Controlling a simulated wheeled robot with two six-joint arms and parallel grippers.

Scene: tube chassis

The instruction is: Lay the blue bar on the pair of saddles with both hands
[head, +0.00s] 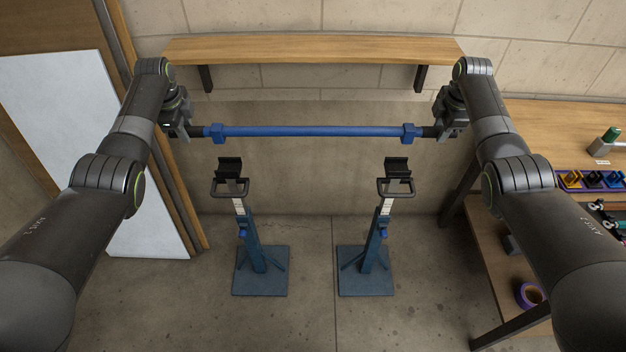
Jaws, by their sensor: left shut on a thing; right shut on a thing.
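The blue bar (310,131) is level, held at its two dark ends between my grippers. My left gripper (192,131) is shut on its left end, and my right gripper (437,131) is shut on its right end. Blue collars sit near both ends. The left saddle (230,166) and right saddle (397,166) are dark cradles on blue stands with square floor plates. Both saddles are empty. In the picture the bar appears above and apart from them; its exact height and depth relative to them are hard to tell.
A wooden wall shelf (315,49) is behind the bar. A wooden bench (560,140) with small parts and a purple tape roll (531,294) on its lower shelf is at right. A white panel (85,140) leans at left. The floor between the stands is clear.

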